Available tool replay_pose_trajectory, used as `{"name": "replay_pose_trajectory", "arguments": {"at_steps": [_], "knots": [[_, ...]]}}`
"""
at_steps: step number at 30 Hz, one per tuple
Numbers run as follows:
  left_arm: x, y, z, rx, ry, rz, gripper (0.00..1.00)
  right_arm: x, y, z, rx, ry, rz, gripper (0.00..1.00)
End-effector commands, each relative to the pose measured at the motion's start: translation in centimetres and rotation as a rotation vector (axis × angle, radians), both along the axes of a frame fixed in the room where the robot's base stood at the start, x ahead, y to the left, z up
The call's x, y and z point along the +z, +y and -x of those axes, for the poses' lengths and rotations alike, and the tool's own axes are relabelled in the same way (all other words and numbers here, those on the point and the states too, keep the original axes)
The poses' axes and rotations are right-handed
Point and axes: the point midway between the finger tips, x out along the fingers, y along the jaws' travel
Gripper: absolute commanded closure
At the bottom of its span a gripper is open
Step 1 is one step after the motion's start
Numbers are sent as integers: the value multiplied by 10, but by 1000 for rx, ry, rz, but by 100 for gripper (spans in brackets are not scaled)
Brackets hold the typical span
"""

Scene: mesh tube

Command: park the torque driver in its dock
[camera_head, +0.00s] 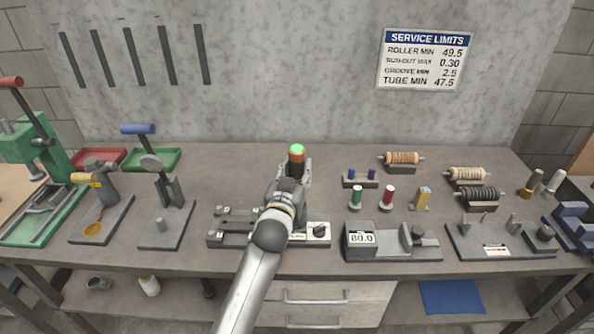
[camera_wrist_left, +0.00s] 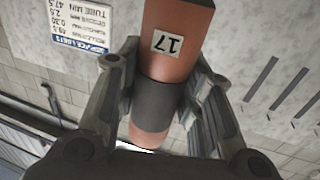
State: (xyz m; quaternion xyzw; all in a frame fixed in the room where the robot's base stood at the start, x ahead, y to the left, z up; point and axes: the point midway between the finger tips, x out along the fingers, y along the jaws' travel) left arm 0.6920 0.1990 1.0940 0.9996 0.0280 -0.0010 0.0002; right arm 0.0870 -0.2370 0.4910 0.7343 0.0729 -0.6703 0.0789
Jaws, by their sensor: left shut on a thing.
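My left gripper (camera_head: 296,171) is shut on an orange cylindrical tool with a dark band and a glowing green top, which looks like the torque driver (camera_head: 297,157). It is held upright above the middle of the bench. In the left wrist view the two fingers of the left gripper (camera_wrist_left: 158,105) close around the dark band, and the orange body of the driver (camera_wrist_left: 183,40) carries a label "17". I cannot tell which fixture is the dock; my arm hides part of the bench. My right gripper is not in view.
Under my arm is a grey fixture (camera_head: 225,239) with a knob panel (camera_head: 319,231). To its right are a gauge block (camera_head: 360,239) reading 80.0, red and green plugs, and spools (camera_head: 402,158). Presses stand at the left. The bench behind the gripper is mostly clear.

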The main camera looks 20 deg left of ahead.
Motion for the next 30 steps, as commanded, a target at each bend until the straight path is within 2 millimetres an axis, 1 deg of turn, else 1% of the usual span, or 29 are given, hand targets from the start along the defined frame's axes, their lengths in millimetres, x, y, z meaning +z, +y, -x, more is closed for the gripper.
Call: {"name": "replay_pose_trajectory", "arguments": {"at_steps": [1,30], "knots": [[2,0,0,-1,-6,0,98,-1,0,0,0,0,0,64],[-9,0,0,0,-6,0,98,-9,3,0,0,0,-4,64]]}}
